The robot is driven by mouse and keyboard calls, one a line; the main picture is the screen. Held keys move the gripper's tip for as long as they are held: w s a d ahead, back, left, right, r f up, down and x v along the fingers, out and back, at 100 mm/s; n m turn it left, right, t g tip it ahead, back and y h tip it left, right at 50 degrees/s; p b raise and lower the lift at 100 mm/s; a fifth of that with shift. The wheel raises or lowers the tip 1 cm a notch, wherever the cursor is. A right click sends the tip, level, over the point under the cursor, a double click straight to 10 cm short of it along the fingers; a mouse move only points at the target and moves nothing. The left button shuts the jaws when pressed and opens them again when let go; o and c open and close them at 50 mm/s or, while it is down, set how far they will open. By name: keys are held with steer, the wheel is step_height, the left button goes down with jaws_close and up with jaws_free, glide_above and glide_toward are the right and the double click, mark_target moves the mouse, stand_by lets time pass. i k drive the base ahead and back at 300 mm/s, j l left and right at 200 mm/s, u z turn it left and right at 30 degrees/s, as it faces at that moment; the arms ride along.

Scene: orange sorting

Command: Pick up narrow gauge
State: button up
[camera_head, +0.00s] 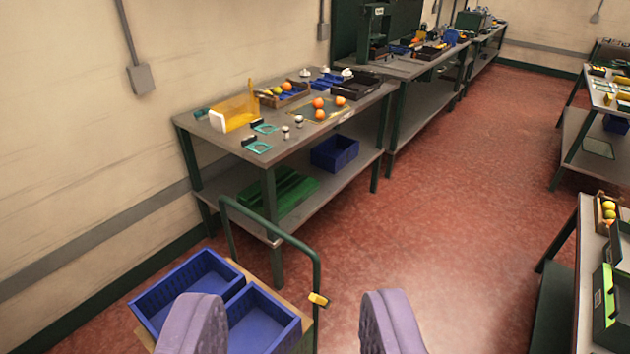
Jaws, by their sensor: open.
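Two teal ring gauges with dark handles lie near the front left of the nearest workbench: one (258,147) close to the front edge and one (264,128) just behind it. From here I cannot tell which is the narrow gauge. A further teal piece (202,112) lies at the bench's left end, too small to make out. My gripper (292,302) is open and empty, its two purple fingers low in the view. It is well short of the bench and apart from the gauges.
The workbench (225,138) carries a yellow translucent holder (236,112), oranges (318,103), a fruit crate (270,100) and a black tray (352,88). A cart with a green handle (317,270) and blue bins (185,285) stands between me and the bench. Red floor (450,200) is clear at right.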

mark_target(249, 143)
steer(key=i+l+z, duration=0.1)
steer(key=i+z, duration=0.25)
steer(key=i, duration=0.2)
steer(key=i+z, duration=0.4)
steer(key=i, duration=0.15)
steer(key=i+l+u, duration=0.2)
steer(key=i+u, duration=0.2)
steer(key=i+l+u, duration=0.65)
steer(key=u, duration=0.15)
steer(key=i+l+u, duration=0.6)
steer(key=u, duration=0.15)
steer(key=l, duration=0.1)
